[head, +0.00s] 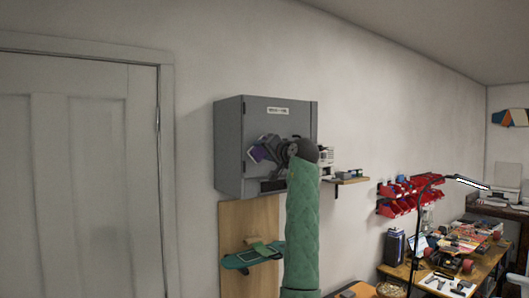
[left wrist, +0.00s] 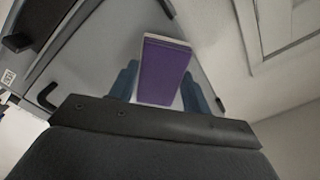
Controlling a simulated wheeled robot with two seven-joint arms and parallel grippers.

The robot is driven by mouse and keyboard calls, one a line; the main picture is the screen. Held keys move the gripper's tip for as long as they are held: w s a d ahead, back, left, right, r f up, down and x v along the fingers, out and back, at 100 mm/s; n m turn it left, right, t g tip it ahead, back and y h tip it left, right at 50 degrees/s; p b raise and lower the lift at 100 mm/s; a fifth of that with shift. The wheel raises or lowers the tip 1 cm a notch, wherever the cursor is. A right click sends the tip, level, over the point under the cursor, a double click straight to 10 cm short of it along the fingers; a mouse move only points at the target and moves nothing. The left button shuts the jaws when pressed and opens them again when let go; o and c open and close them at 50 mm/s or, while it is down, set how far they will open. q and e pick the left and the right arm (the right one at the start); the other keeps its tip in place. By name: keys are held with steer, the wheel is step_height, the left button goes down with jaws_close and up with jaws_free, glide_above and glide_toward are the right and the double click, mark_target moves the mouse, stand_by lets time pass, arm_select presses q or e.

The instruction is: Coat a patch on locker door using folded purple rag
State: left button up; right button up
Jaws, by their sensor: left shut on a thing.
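The grey locker (head: 230,150) hangs on the wall in the middle of the head view, its door (head: 295,118) facing out with a small white label near the top. My left gripper (head: 262,150) is in front of the door, shut on the folded purple rag (head: 256,154). In the left wrist view the rag (left wrist: 163,72) is a purple block with a pale edge between the two blue-grey fingers (left wrist: 162,88). The grey door lies behind it; I cannot tell whether the rag touches it. My arm hides part of the door, and no patch can be made out. My right gripper is out of view.
A green board (head: 250,258) is on a wooden panel (head: 234,218) below the locker. A small shelf (head: 347,180) is right of it, then red bins (head: 402,205) and a cluttered workbench (head: 480,250). A closed white door (head: 80,180) is at left.

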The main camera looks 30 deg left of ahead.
arm_select(q)
steer(key=shift+w+a, duration=0.1)
steer(key=shift+a, duration=0.05)
steer(key=shift+w+a, duration=0.15)
steer(key=shift+a, duration=0.3)
steer(key=shift+w+a, duration=0.15)
steer(key=shift+a, duration=0.15)
stand_by(0.3)
